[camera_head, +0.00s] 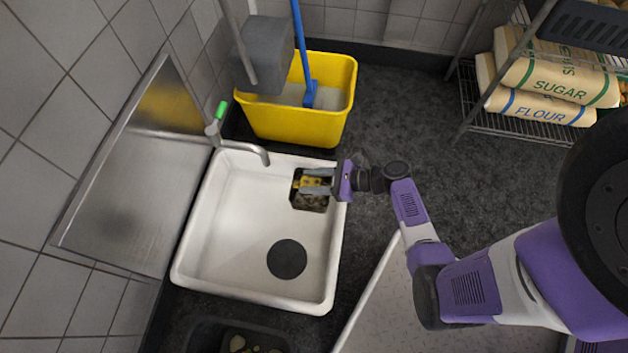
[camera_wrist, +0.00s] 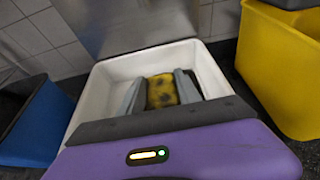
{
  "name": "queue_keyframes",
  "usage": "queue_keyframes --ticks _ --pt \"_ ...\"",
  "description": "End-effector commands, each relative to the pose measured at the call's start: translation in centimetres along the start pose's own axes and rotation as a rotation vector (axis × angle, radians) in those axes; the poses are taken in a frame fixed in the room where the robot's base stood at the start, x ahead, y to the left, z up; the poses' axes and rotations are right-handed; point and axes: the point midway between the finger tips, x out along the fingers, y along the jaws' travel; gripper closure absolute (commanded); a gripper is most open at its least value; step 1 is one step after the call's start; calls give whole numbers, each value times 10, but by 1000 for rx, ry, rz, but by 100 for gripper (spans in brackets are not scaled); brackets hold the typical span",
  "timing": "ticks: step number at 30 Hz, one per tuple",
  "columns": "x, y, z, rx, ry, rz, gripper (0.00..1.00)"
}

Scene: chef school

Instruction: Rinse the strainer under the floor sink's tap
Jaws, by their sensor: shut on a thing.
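The strainer (camera_head: 311,203) is a small dark square basket with brownish specks and a yellow part at its top. My gripper (camera_head: 316,185) is shut on it at the right rim of the white floor sink (camera_head: 225,240). In the wrist view the strainer's yellow part (camera_wrist: 162,91), with dark spots, sits between my gripper's fingers (camera_wrist: 160,95). The tap (camera_head: 243,147) has a green-topped handle and a bent metal spout that ends to the left of and above the strainer in the head view. No water stream shows.
A round dark drain cover (camera_head: 287,259) lies in the basin. A yellow mop bucket (camera_head: 300,115) stands behind the sink. A metal panel (camera_head: 135,185) leans left. Sacks (camera_head: 555,80) lie on a rack at right.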

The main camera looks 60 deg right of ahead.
Motion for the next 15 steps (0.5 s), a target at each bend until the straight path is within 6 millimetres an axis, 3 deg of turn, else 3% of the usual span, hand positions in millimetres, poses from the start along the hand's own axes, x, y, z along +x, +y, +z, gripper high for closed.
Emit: queue_keyframes --ticks 15 --pt "47 -1 -39 -2 -1 0 100"
